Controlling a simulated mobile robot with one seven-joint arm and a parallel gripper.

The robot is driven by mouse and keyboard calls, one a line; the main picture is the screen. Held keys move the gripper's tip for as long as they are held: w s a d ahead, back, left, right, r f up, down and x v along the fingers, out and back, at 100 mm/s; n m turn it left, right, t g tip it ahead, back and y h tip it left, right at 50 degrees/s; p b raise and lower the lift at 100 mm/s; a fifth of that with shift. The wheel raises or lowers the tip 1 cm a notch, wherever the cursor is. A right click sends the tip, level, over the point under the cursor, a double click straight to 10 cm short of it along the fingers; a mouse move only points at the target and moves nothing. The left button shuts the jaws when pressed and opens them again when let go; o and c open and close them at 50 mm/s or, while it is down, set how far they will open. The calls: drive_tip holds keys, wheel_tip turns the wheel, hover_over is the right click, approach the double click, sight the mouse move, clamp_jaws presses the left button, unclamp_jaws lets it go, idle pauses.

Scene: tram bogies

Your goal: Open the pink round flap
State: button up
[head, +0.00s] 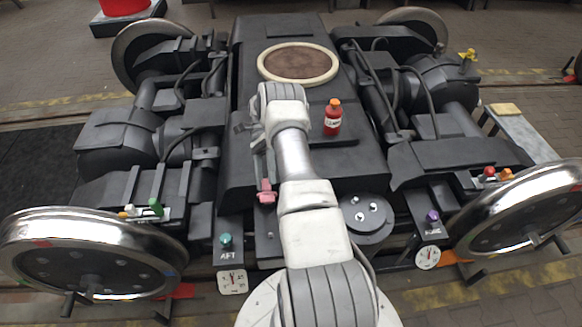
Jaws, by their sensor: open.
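A small pink piece (265,194) shows on the dark middle frame, just left of my arm. It looks blocky from here, and my arm may cover part of it, so I cannot tell whether it belongs to a round flap. My gripper (262,175) shows only in part at the left of my arm, pointing down close above the pink piece. Its jaws are open. I cannot tell whether it touches the pink piece. A brown disc with a cream rim (264,66) lies flat on the frame's top beyond my arm.
A red bottle with an orange cap (332,119) stands right of my arm. A dark round plate with bolts (366,216) is nearer. A teal knob (226,240) and a purple knob (432,216) stand above dials. Large wheels flank both sides.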

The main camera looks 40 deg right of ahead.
wheel_tip(320, 180, up, 3)
drive_tip(key=shift+p, duration=1.05)
drive_tip(key=s+d+r, duration=0.6)
drive_tip(key=s, duration=0.3)
drive_tip(key=shift+s+d+p, duration=0.3)
drive_tip(key=shift+d+p, duration=0.05)
drive_tip(key=shift+r, duration=0.15)
